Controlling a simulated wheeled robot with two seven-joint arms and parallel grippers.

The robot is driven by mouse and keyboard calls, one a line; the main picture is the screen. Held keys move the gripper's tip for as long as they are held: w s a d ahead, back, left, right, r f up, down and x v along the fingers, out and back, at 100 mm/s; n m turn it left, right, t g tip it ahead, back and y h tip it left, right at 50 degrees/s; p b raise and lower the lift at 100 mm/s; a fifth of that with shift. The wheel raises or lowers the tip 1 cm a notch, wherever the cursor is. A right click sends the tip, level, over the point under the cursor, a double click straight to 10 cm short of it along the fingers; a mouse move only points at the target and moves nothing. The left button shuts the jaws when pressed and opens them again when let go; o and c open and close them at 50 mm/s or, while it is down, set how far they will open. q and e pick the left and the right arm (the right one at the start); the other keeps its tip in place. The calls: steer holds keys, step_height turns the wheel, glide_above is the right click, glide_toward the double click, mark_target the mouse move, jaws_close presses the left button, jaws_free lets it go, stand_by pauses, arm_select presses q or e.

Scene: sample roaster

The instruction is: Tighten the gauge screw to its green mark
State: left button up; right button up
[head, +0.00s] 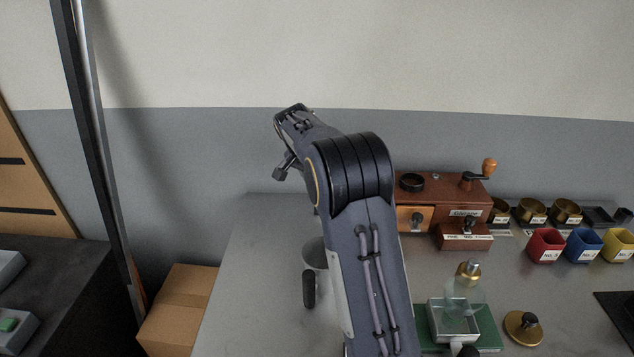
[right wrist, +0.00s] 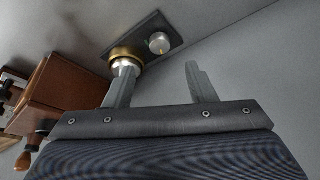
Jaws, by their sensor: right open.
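In the right wrist view, my right gripper (right wrist: 159,70) is open, with nothing between its two fingers. A brass ring with a silver centre (right wrist: 128,55) is on the same plate, partly hidden by the left finger. In the head view, my arm crosses the middle; the fingers are not clear there. My left gripper is not in view.
A wooden grinder (head: 450,205) stands on the grey table, with red (head: 546,245), blue (head: 584,245) and yellow (head: 618,245) cups to its right. A glass bottle (head: 466,290), green mat (head: 488,328) and brass tamper (head: 523,327) are nearer. A metal cup (head: 314,254) is partly hidden by my arm.

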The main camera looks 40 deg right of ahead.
steer(key=n+b, duration=0.1)
steer(key=d+f+n+y+b, duration=0.1)
steer(key=n+b, duration=0.1)
steer(key=s+d+f+n+y+b, duration=0.1)
steer(key=n, duration=0.1)
steer(key=n+y+b, duration=0.1)
steer(key=n, duration=0.2)
steer(key=d+n+t+b, duration=0.1)
steer(key=n+b, duration=0.1)
steer(key=s+d+n+t+y+b, duration=0.1)
steer(key=n, duration=0.2)
steer(key=shift+r+n+y+b, duration=0.25)
steer(key=shift+n+y+b, duration=0.05)
steer(key=shift+b, duration=0.05)
steer(key=f+n+b, duration=0.1)
steer(key=f, duration=0.1)
steer(key=w+f+n+b, duration=0.1)
steer(key=f+n, duration=0.1)
steer(key=w+f+n+y+b, duration=0.1)
steer(key=f, duration=0.1)
steer(key=shift+w+a+t, duration=0.1)
steer(key=shift+a+t, duration=0.1)
steer(key=shift+t, duration=0.2)
steer(key=shift+r, duration=0.1)
steer(key=c, duration=1)
